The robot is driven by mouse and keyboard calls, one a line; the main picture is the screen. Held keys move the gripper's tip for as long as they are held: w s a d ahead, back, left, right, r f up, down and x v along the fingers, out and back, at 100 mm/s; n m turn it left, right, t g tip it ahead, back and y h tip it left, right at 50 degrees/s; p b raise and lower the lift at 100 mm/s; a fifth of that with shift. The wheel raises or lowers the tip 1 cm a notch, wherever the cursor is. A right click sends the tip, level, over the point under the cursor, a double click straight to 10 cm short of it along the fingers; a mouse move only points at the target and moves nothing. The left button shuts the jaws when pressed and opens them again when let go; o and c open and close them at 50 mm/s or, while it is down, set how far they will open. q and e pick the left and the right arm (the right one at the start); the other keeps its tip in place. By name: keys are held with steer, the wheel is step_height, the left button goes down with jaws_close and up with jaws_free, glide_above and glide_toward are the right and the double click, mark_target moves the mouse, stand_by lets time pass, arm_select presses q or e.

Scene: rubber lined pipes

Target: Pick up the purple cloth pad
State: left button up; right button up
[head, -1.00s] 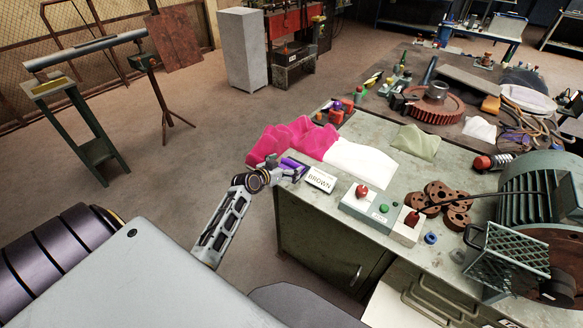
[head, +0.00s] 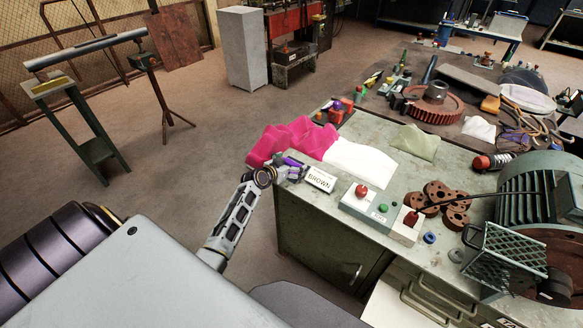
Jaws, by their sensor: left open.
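A small purple pad (head: 292,161) shows at the left end of the workbench, just in front of a crumpled magenta cloth. It is partly hidden by my left gripper (head: 291,171), which is open and right at it. Whether the fingers touch the pad or lie around it is too small to tell. My left arm reaches up to the bench edge from below. My right gripper is not in view.
The magenta cloth (head: 295,138) and a white cloth (head: 360,164) lie behind the gripper. A "BROWN" sign (head: 320,179) stands close on its right. A button box (head: 367,204) and brown discs (head: 447,203) are further right. Open floor lies left of the workbench.

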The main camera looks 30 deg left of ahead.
mark_target(291, 162)
arm_select(q)
steer(key=c, duration=0.8)
steer(key=shift+r, duration=0.15)
steer(key=shift+r, duration=4.85)
